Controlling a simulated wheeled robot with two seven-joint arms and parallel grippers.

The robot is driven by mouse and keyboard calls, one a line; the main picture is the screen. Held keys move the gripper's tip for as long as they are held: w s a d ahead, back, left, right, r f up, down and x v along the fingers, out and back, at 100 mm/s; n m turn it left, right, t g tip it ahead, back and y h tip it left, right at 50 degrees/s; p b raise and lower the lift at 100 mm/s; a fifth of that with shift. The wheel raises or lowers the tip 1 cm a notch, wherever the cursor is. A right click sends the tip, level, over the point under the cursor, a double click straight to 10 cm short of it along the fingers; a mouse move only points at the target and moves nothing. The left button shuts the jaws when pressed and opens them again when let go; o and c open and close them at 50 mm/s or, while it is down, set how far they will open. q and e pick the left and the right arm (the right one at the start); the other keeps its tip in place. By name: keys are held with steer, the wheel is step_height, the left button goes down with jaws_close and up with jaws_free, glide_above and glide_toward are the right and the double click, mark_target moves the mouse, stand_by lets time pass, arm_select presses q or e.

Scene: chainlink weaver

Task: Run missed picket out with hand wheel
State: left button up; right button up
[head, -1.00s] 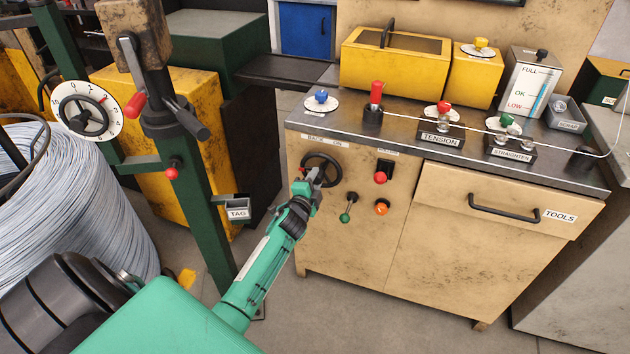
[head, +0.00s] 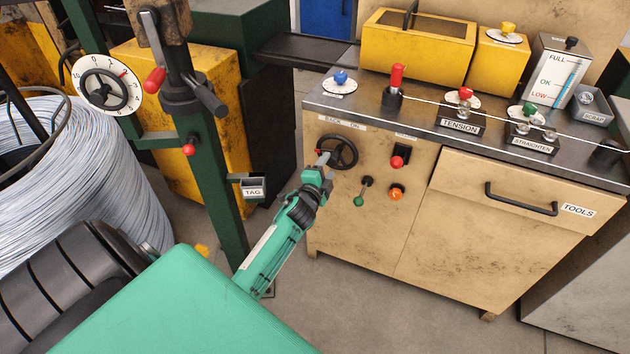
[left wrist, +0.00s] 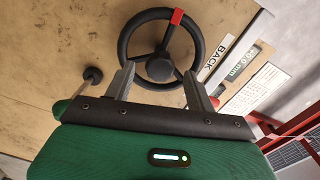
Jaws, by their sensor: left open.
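The black hand wheel (head: 337,151) is on the front of the tan cabinet, under a label that reads BACK and ON. In the left wrist view the three-spoked wheel (left wrist: 121,44) has a red mark on its rim at top right. My left gripper (head: 322,165) is open at the wheel's lower left; in the left wrist view its fingers (left wrist: 160,82) stand apart, either side of the hub. I cannot tell whether they touch the wheel. A pale wire (head: 425,105) runs along the cabinet top from a red-handled post. No separate picket can be made out. My right gripper is out of view.
A red switch (head: 398,161), a green-knobbed lever (head: 362,192) and an orange button (head: 396,193) are close right of the wheel. The TAG bin (head: 253,188) and green post (head: 215,190) stand left of my arm. A wire coil (head: 95,170) is at left.

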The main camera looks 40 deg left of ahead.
arm_select(q)
steer(key=v, duration=1)
steer(key=shift+s+d, duration=0.15)
steer(key=shift+s, duration=0.25)
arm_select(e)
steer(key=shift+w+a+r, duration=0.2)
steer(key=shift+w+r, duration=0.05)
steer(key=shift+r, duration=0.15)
